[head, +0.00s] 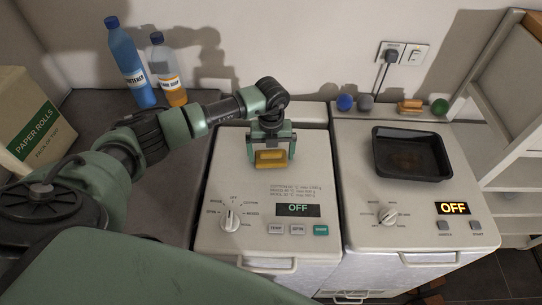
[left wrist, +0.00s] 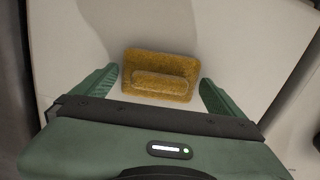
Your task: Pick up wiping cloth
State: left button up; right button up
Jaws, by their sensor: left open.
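The wiping cloth appears to be the mustard-yellow folded piece (head: 270,158) lying on top of the left toploader (head: 225,180). In the left wrist view the yellow piece (left wrist: 160,62) is a flat rectangle with a smaller raised block on its near half. My left gripper (head: 270,150) points down over it and is open. Its green fingers (left wrist: 158,77) stand to the left and right of the piece, with gaps between them and its sides. Part of it is hidden behind the gripper in the head view. My right gripper is not in view.
The right toploader (head: 345,190) carries a black tray (head: 377,158). Coloured balls and an orange-brown block (head: 409,106) sit along its back edge. A blue bottle (head: 130,62) and an orange bottle (head: 167,75) stand on the dark counter at left, near a paper rolls box (head: 40,122).

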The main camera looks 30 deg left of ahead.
aim_at(271, 152)
pick_arm(q)
jog(key=c, duration=1.1)
jog(key=shift+r, duration=0.3)
notch_tip(271, 152, up, 20)
jog(key=b, duration=0.5)
jog(key=shift+f, duration=0.25)
jog(key=o, duration=0.8)
jog(key=c, duration=0.6)
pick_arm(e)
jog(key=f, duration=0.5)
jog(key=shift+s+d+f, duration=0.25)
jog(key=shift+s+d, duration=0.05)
